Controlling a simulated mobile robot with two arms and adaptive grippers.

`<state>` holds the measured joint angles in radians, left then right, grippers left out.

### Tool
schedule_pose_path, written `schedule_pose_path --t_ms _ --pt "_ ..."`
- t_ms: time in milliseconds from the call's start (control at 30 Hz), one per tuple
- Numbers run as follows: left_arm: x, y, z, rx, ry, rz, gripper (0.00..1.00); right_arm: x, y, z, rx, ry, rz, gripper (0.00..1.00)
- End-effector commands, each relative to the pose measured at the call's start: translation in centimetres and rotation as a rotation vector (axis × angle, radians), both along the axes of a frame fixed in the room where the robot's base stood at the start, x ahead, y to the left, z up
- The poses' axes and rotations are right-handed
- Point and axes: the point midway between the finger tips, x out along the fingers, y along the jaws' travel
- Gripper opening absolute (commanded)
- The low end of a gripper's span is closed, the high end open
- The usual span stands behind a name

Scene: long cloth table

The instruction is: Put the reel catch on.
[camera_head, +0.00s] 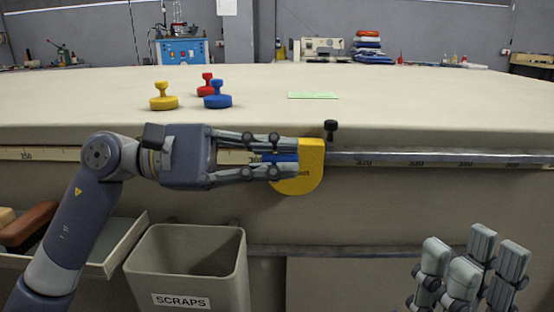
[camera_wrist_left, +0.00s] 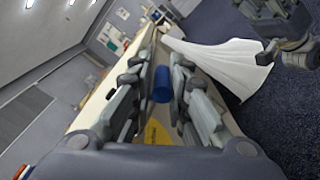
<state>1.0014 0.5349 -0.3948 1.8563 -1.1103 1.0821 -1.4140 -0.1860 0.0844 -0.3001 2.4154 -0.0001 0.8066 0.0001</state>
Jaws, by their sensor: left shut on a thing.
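A yellow rounded block (camera_head: 312,160) sits at the table's front edge on the metal rail, with partly hidden lettering on its face. A blue cylindrical handle (camera_head: 283,158) is at its left side; it also shows in the left wrist view (camera_wrist_left: 162,84). A black knob (camera_head: 331,130) stands just right of the block's top. My left gripper (camera_head: 285,158) reaches in from the left and is shut on the blue handle, its fingers above and below it. My right gripper (camera_head: 474,250) is at lower right, fingers up, apart and empty. I cannot tell which part is the reel catch.
Yellow (camera_head: 163,97), red (camera_head: 206,85) and blue (camera_head: 217,96) knobbed pieces stand on the cloth table (camera_head: 430,100), with a green strip (camera_head: 313,95) right of them. A scraps bin (camera_head: 190,265) and an open drawer (camera_head: 110,255) are below the left arm.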

Motion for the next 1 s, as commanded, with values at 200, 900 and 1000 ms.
schedule_pose_path --t_ms 200,900,1000 --pt "-0.4 -0.3 -0.9 0.017 0.018 -0.016 0.00 0.0 0.0 -0.1 0.000 -0.001 0.000 0.35" --pt "-0.1 1.7 -0.5 0.011 0.008 -0.006 0.35 0.0 0.0 -0.1 0.001 0.001 0.000 0.35" --pt "-0.1 3.7 -0.5 0.011 0.010 -0.005 0.35 0.0 0.0 -0.1 0.001 0.001 0.000 0.35"
